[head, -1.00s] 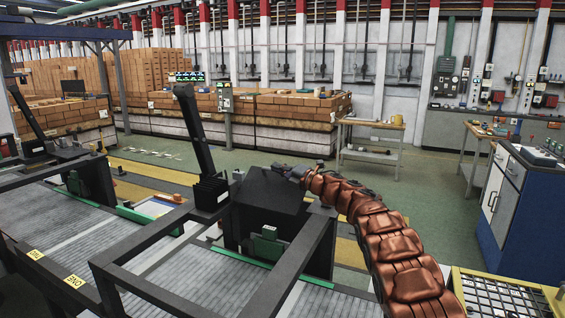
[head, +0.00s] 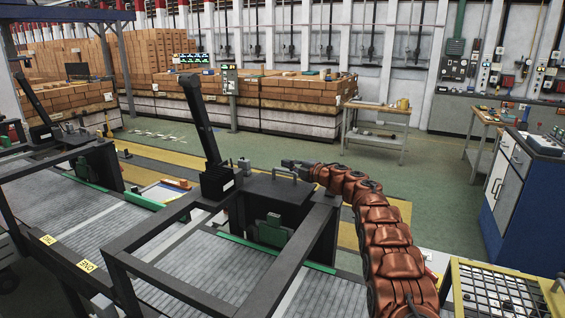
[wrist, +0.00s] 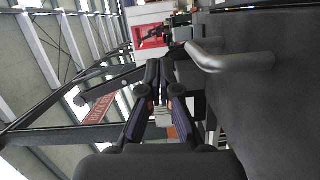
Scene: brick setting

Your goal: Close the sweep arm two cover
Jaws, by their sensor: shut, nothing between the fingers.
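A dark box-shaped cover (head: 268,188) with a bar handle on top sits beside a tall black sweep arm (head: 203,120). Its top looks flat and lowered, but I cannot tell whether it is fully seated. My gripper (head: 290,164) is at its far right edge, close to the handle (head: 284,170). In the wrist view, my gripper (wrist: 160,100) is shut and empty. The grey handle (wrist: 212,60) and the dark cover surface (wrist: 265,90) lie to its right, with the fingers apart from the handle. Yellow labels ONE (head: 87,265) and TWO (head: 47,239) mark the frame.
Dark frame bars (head: 150,240) and grey slatted conveyors (head: 215,265) fill the near left. A second black sweep arm (head: 35,98) stands farther left. A yellow-framed grid (head: 500,290) is at the near right. Green floor (head: 440,200) is open to the right.

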